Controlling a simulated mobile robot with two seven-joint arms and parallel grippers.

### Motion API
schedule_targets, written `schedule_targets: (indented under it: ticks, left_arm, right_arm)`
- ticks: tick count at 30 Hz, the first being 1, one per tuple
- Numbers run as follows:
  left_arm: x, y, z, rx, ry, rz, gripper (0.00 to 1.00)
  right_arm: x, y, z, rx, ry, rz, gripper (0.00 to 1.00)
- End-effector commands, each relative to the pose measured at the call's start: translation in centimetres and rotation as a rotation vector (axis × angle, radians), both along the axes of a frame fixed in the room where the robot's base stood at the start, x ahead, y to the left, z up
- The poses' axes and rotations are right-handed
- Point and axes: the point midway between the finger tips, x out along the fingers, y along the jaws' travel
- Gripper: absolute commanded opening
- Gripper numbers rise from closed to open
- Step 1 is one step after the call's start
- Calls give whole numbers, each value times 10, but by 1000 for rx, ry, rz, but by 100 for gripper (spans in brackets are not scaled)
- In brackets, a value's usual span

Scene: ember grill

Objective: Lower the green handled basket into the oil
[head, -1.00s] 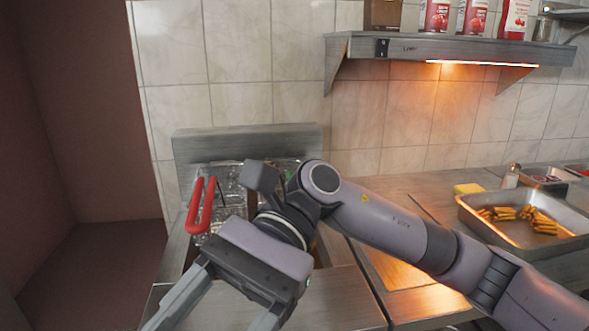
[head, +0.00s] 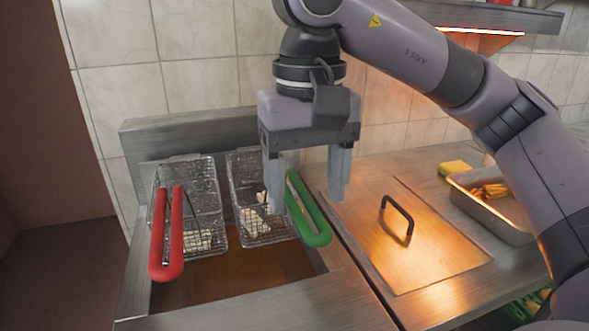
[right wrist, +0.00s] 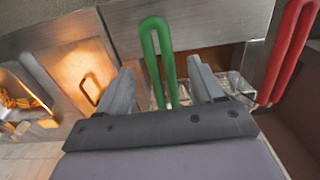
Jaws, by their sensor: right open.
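The green-handled wire basket (head: 262,215) is at the right half of the fryer, with whitish food pieces inside. It appears to hang above the brown oil (head: 235,278). Its green handle (head: 316,232) points toward the front. My right gripper (head: 307,205) is open and points down, with one finger on each side of the handle in the head view. The right wrist view also shows the green handle (right wrist: 158,55) between the spread fingers. I cannot tell whether they touch it. My left gripper is not in view.
A red-handled basket (head: 205,195) with similar food hangs at the left of the fryer. A metal lid (head: 425,250) with a black handle lies right of it. A steel tray (head: 490,215) of fries and a yellow sponge (head: 455,168) are farther right. A shelf is overhead.

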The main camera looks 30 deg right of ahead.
Motion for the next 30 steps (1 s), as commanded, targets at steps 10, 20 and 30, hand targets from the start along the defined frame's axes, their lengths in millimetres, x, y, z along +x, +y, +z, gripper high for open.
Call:
schedule_targets:
  ticks: [10, 20, 30]
  left_arm:
    - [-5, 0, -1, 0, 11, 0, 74]
    - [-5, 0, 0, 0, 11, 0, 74]
    - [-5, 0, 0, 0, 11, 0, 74]
  right_arm:
    - [0, -1, -49, 0, 4, -2, 67]
    - [0, 0, -67, 2, 1, -2, 67]
    - [0, 0, -67, 3, 2, -2, 11]
